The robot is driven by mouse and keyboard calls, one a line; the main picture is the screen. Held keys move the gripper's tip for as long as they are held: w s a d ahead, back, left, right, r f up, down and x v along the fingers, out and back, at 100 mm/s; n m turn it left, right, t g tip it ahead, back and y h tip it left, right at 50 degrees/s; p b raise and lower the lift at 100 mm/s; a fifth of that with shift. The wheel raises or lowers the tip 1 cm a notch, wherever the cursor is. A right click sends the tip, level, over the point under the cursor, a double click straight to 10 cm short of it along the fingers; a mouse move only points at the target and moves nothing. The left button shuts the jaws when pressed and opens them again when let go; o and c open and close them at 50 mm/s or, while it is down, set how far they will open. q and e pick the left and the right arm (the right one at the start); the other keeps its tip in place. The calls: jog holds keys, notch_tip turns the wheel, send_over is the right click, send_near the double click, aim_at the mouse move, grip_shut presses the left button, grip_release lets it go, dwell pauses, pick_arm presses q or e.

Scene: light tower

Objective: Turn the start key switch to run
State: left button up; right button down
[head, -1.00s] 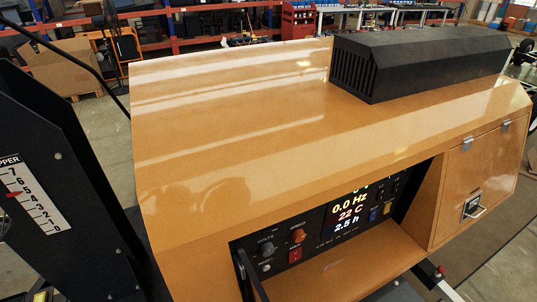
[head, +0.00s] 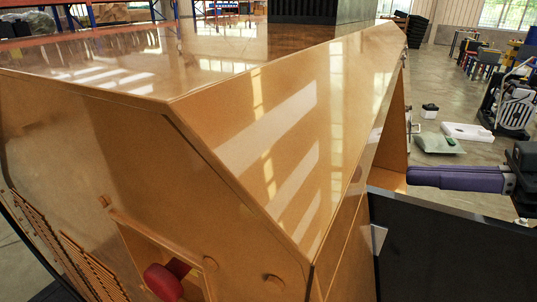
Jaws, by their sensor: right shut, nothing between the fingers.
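The start key switch is not in view; the cabinet's side and corner hide the control panel's face. The orange cabinet (head: 270,180) fills the middle, seen from its end. My right gripper (head: 412,178) shows at the right, with its long purple fingers shut together and empty. The fingers point left toward the cabinet's front opening (head: 394,135), and their tips are close to its edge. I cannot tell whether they touch anything. My left gripper is not in view.
A dark panel (head: 450,245) stands out from the cabinet's front, below my right gripper. A red knob (head: 165,282) sits in a recess on the cabinet's near end, beside slatted vents (head: 85,265). A black box (head: 320,10) stands on top.

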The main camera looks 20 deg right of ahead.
jog(key=b+x, duration=0.1)
jog(key=x, duration=0.7)
jog(key=shift+w+a, duration=0.2)
jog(key=shift+w, duration=0.1)
jog(key=shift+s+f+n+t+h, duration=0.1)
jog(key=shift+f+n+t+h, duration=0.2)
jog(key=shift+f+n, duration=0.3)
jog(key=shift+s+a+f+n+t+h+p, duration=0.1)
jog(key=shift+s+f+n+t+h+p, duration=0.1)
jog(key=shift+n+p, duration=0.3)
jog(key=shift+s+a+f+n+t+h+p, duration=0.1)
jog(key=shift+f+n+p, duration=0.1)
jog(key=shift+n, duration=0.5)
jog(key=shift+f, duration=0.2)
jog(key=shift+a+f, duration=0.1)
jog(key=shift+f, duration=0.05)
